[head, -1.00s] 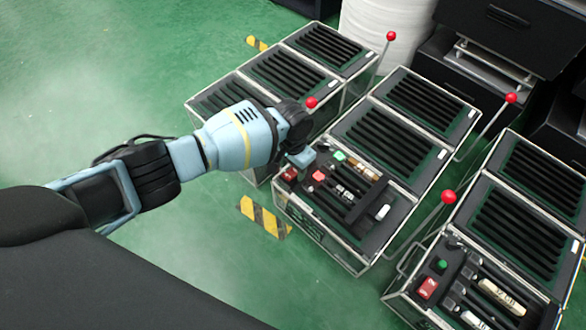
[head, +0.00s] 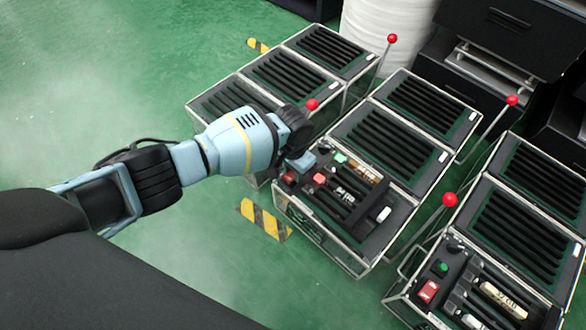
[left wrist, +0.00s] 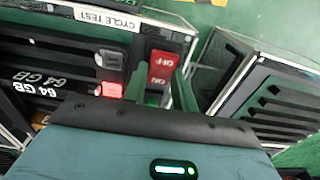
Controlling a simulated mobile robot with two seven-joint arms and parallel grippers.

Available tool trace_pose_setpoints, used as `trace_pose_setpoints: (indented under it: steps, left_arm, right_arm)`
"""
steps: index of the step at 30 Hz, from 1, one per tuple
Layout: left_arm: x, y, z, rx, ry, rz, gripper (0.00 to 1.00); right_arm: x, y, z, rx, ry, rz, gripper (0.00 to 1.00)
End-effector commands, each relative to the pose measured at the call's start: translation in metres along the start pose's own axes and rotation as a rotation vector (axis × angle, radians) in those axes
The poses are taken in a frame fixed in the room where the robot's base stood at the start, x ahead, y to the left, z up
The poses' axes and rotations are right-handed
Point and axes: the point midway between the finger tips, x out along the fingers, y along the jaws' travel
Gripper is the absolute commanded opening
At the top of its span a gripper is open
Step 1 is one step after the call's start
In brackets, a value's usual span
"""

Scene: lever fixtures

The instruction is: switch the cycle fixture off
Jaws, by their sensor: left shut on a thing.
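The cycle fixture (head: 345,262) is the middle dark case in the head view. Its "CYCLE TEST" label (left wrist: 107,18) is readable in the left wrist view. A red switch (left wrist: 163,65) marked OFF and ON stands at its corner, and it also shows in the head view (head: 289,178). My left gripper (head: 301,164) reaches down over that corner from the left. In the left wrist view its two green fingers (left wrist: 161,92) lie on either side of the red switch and are shut on it. The fingers hide part of the switch. My right gripper is not in view.
Similar cases stand to the left (head: 288,75) and right (head: 525,225), with narrow gaps between. Red-knobbed levers (head: 450,200) rise beside the cases. A lit red button (left wrist: 112,90) is close to my fingers. Green floor (head: 90,70) is open at left.

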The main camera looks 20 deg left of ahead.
Motion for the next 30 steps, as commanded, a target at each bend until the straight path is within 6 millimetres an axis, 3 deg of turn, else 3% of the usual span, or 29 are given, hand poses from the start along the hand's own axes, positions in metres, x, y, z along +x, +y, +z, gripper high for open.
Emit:
trace_pose_setpoints:
  steps: [18,30]
  left_arm:
    - [-0.004,0.001,0.009,-0.001,0.275,0.002,0.04]
    - [-0.001,0.000,0.013,-0.001,0.463,0.001,0.04]
  right_arm:
    - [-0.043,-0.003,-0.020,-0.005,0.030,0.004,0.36]
    - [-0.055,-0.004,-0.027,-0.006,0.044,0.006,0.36]
